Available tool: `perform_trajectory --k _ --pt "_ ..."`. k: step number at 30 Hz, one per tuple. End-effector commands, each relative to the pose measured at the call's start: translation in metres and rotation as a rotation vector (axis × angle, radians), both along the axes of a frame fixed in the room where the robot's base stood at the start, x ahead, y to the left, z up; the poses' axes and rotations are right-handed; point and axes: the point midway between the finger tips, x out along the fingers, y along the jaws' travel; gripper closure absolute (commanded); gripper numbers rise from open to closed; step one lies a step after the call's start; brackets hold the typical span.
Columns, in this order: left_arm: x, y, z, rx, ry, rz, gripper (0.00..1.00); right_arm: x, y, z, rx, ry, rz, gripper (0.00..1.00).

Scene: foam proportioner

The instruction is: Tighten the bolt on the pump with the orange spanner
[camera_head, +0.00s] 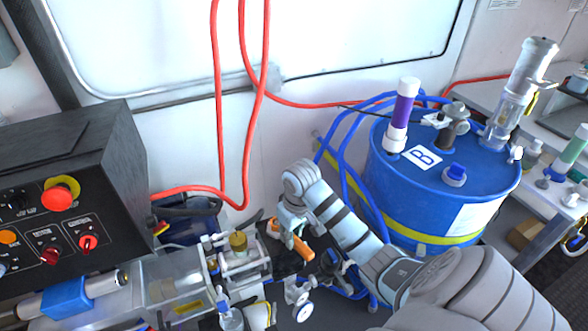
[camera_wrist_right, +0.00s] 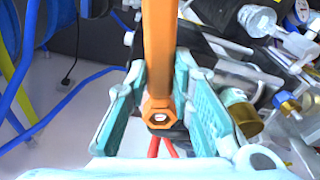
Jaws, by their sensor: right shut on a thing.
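My right gripper (camera_head: 291,228) reaches in from the right, with its tip over the pump assembly (camera_head: 217,270). It is shut on the orange spanner (camera_head: 295,243), which also shows in the right wrist view (camera_wrist_right: 158,50) between the two teal fingers (camera_wrist_right: 160,108). The spanner's ring end (camera_wrist_right: 161,115) sits low between the fingers, and its shaft runs up out of the picture. The spanner's other end is out of the wrist view. I cannot clearly make out the bolt. My left gripper does not show.
A black control box (camera_head: 60,190) stands at the left. A blue drum (camera_head: 440,190) with blue hoses stands at the right. Red hoses (camera_head: 219,100) hang behind. A brass fitting (camera_head: 238,242) and a gauge (camera_head: 303,311) crowd the space around the gripper.

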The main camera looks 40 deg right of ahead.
Motion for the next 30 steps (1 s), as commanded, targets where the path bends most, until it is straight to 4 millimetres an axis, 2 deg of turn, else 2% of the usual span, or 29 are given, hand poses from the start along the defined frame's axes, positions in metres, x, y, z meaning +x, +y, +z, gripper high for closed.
perform_trajectory --k 6,17,24,30 --pt "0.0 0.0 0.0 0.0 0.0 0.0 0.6 0.003 0.009 0.001 0.003 -0.007 -0.12 1.0" --pt "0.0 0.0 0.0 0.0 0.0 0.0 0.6 0.003 0.01 0.001 0.002 -0.007 -0.15 1.0" --pt "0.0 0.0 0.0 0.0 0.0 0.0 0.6 0.005 0.019 0.001 0.003 -0.007 -0.281 1.0" --pt "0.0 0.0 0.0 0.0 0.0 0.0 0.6 0.005 0.02 0.001 0.003 -0.007 -0.302 1.0"
